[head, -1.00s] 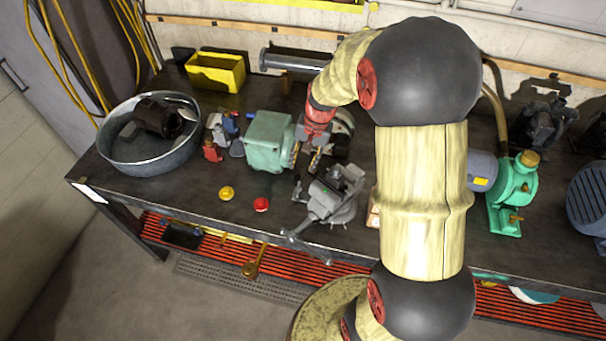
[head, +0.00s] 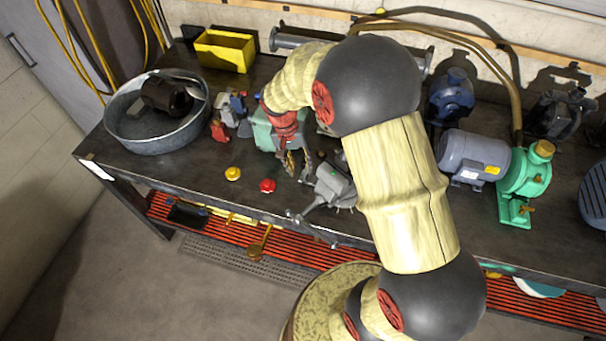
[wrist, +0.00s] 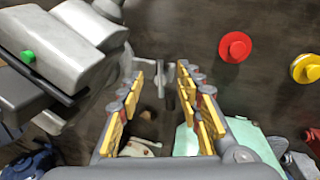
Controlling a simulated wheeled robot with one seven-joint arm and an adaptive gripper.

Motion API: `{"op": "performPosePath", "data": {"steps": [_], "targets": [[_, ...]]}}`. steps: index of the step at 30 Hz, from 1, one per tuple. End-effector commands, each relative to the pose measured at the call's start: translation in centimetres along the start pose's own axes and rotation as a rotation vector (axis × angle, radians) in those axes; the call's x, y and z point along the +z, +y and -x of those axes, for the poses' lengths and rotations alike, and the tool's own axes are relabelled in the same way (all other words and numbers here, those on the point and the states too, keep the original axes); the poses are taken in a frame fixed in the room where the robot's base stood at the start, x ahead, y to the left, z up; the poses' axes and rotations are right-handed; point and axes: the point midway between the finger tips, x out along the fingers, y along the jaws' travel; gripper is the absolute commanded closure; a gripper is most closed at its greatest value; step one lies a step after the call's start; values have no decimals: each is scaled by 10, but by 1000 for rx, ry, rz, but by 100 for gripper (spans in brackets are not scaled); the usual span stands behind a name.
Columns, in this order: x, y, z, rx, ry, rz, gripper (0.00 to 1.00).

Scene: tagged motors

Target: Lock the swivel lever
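A grey bench vise (head: 332,186) stands near the front edge of the bench, its handle toward the edge. In the wrist view the vise (wrist: 65,52) fills the upper left, with a green spot on its top. I cannot single out the swivel lever with certainty. My gripper (head: 298,165) points down just left of the vise in the head view. In the wrist view my gripper (wrist: 160,88) has its yellow-padded fingers apart, with nothing clearly held between them.
A red button (head: 267,185) and a yellow button (head: 233,173) are on the bench left of the vise. A pale green motor (head: 264,135) is partly hidden behind my gripper. A metal tub (head: 150,146) stands at the left, and a grey-green pump (head: 524,180) at the right.

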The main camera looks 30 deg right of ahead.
Motion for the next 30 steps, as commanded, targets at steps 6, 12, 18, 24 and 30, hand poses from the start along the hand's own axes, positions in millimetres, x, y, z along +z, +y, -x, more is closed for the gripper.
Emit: {"op": "performPosePath", "data": {"steps": [6, 12, 18, 24, 30], "targets": [[0, 0, -34, 0, -2, -1, 65], [0, 0, -49, -1, -1, -1, 65], [0, 0, -50, -2, 0, 0, 65], [0, 0, -50, -2, 0, 0, 71], [0, 0, -50, -2, 0, 0, 82]]}}
